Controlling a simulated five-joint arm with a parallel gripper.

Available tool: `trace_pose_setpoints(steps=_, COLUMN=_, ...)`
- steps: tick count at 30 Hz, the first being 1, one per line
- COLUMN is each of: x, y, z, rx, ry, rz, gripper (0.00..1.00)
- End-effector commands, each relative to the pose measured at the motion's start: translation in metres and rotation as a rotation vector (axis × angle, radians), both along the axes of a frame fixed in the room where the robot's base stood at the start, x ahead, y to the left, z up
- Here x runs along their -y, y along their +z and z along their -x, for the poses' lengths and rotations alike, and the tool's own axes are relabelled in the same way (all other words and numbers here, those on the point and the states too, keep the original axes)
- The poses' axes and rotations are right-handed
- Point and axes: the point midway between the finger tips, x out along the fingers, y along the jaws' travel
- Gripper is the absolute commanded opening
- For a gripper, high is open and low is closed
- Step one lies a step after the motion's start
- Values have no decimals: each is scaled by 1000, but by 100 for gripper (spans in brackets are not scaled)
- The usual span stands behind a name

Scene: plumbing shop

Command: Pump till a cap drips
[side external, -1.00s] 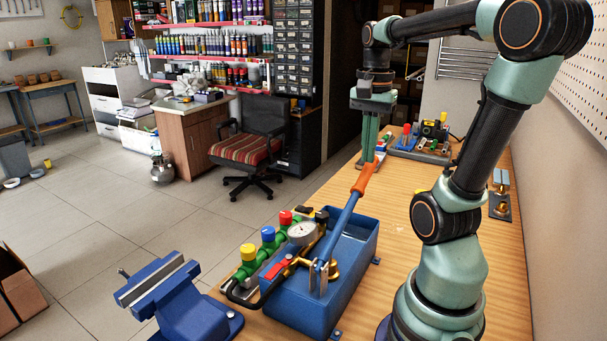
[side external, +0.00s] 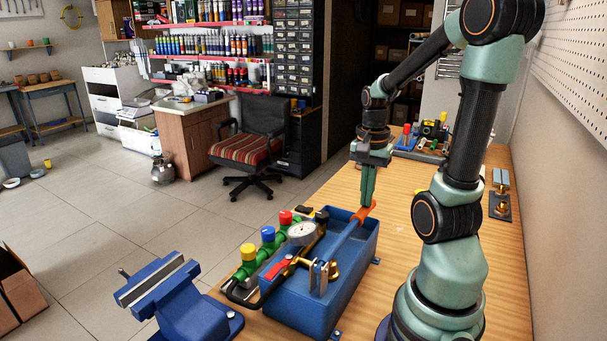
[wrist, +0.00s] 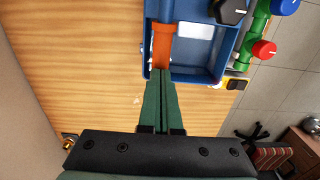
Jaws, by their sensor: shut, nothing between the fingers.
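The blue pump tank (side external: 350,285) stands on the bench with its lever (side external: 343,240) lowered, the orange grip (side external: 366,212) near the tank's far rim. My gripper (side external: 367,203) is shut and points down at the orange grip, at or on top of it; in the wrist view my fingertips (wrist: 160,72) meet the end of the grip (wrist: 161,45). A pressure gauge (side external: 302,233), its reading too small to make out, sits beside the tank. Green pipe carries yellow (side external: 248,252), blue (side external: 268,234) and red (side external: 286,217) caps. I see no drip on any cap.
A red-handled valve (side external: 277,269) and black hose are at the tank's near left. A blue vise (side external: 185,300) stands at the bench's near left corner. A tray of fittings (side external: 425,145) lies at the far end. The bench top (side external: 400,200) right of the tank is clear.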

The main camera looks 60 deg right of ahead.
Motion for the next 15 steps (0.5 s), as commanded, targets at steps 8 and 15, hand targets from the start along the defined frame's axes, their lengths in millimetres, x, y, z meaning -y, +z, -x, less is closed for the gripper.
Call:
trace_pose_setpoints(steps=8, x=-3, y=27, z=-1, rx=5, ry=1, rz=5, gripper=0)
trace_pose_setpoints(steps=15, x=-10, y=70, z=-1, rx=4, ry=1, rz=4, gripper=0)
